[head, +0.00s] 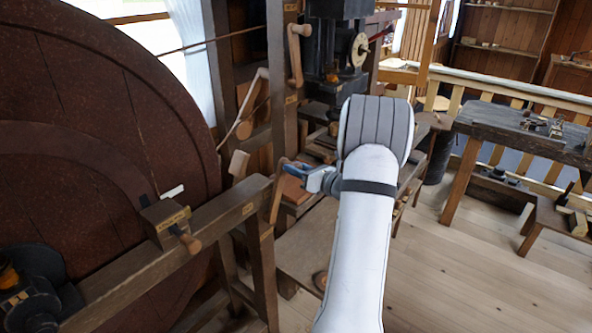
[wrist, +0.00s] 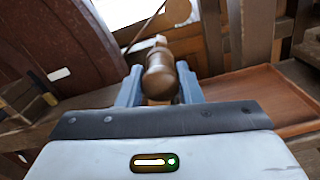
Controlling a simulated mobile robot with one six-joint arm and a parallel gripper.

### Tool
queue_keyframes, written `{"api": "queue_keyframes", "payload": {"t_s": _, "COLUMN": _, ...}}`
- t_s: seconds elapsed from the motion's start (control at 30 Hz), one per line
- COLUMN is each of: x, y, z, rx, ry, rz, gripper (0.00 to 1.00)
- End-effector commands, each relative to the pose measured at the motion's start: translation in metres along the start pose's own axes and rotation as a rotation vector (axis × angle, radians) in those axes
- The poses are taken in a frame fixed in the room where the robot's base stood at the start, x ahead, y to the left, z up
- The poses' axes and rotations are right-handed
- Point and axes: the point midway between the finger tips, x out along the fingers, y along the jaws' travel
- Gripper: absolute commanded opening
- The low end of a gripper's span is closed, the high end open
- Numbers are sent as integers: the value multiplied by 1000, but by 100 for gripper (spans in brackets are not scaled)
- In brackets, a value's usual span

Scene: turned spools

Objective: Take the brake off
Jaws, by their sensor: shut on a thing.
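My gripper (head: 291,167) is at the upper end of a wooden lever (head: 275,200) on the frame's front post. In the wrist view its blue fingers (wrist: 160,92) are shut on the lever's rounded wooden handle (wrist: 159,76), one on each side. The lever stands nearly upright, slightly tilted. No label shows clearly that it is the brake. A large dark red-brown wheel (head: 90,130) fills the left of the head view, and its edge also shows in the wrist view (wrist: 70,45). The lever's lower end is partly unclear.
Two other wooden levers, one bent (head: 248,105) and one on the upper post (head: 295,52), are close behind the gripper. A timber beam (head: 170,250) with a small peg (head: 186,240) crosses the wheel.

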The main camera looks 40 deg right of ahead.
Motion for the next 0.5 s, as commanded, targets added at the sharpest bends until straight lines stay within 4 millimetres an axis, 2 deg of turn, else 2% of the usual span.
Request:
{"api": "queue_keyframes", "payload": {"t_s": 0.23, "x": 1, "y": -1, "z": -3, "rx": 1, "ry": 5, "rz": -5, "gripper": 0}}
{"api": "queue_keyframes", "payload": {"t_s": 0.27, "x": 2, "y": -1, "z": -3, "rx": 1, "ry": 5, "rz": -4, "gripper": 35}}
{"api": "queue_keyframes", "payload": {"t_s": 0.5, "x": 4, "y": 2, "z": -3, "rx": 1, "ry": 6, "rz": 3, "gripper": 53}}
